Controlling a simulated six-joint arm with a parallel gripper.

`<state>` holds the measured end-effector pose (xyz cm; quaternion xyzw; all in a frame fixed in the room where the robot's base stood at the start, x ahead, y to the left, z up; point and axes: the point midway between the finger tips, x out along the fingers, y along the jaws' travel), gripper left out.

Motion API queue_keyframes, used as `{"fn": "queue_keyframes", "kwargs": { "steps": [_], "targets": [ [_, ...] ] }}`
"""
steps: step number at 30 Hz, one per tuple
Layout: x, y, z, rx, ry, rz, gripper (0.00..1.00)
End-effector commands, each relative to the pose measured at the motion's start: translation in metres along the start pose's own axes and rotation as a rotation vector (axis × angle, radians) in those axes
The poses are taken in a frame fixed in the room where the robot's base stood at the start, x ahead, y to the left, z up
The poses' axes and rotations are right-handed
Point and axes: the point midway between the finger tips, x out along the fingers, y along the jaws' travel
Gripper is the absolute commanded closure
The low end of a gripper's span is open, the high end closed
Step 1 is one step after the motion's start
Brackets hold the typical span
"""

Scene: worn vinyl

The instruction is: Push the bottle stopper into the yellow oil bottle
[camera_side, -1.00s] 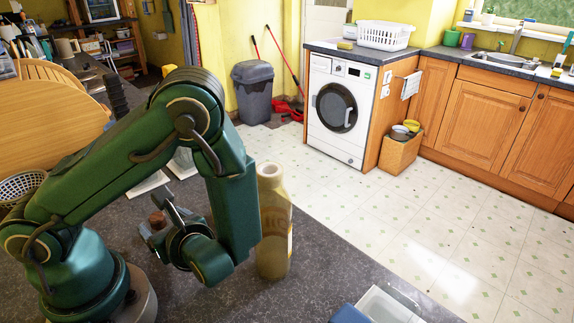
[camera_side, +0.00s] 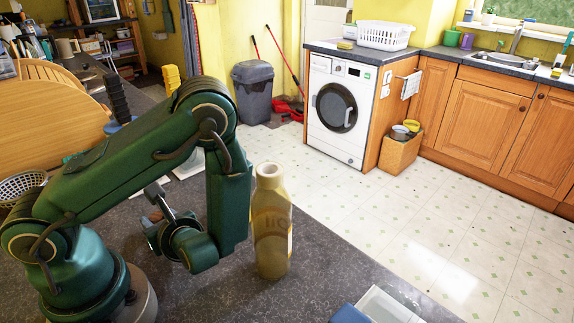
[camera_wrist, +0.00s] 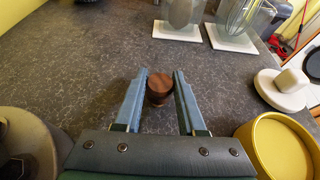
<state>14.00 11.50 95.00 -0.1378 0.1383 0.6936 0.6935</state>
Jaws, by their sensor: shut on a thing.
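The yellow oil bottle (camera_side: 271,238) stands upright on the dark worktop in the side view, just right of my forearm. Its mouth is open, with nothing in it. The stopper (camera_wrist: 160,84) is a brown, round-topped piece between my two blue-grey fingers in the wrist view. My gripper (camera_wrist: 160,92) is shut on it. In the side view my gripper (camera_side: 153,222) is low over the worktop, left of the bottle and apart from it. My wrist and forearm partly hide it there, and the stopper barely shows. I cannot tell whether the stopper touches the worktop.
A yellow round thing (camera_wrist: 275,148) is close on the right in the wrist view; I cannot tell what it is. Beside it is a white round piece (camera_wrist: 283,86). Glass items on white squares (camera_wrist: 177,31) stand ahead. A blue item (camera_side: 350,313) lies at the front edge.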

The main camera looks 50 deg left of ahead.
Motion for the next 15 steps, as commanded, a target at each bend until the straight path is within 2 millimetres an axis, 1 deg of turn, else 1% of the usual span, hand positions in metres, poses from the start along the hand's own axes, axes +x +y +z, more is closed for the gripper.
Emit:
{"fn": "queue_keyframes", "kwargs": {
  "steps": [8,11,15],
  "targets": [
    [-0.001,0.0,0.003,-0.001,0.0,-0.001,1.0],
    [-0.003,-0.001,0.007,-0.002,0.0,-0.001,1.0],
    [-0.008,-0.001,0.018,-0.006,0.001,-0.001,1.0]
  ]
}}
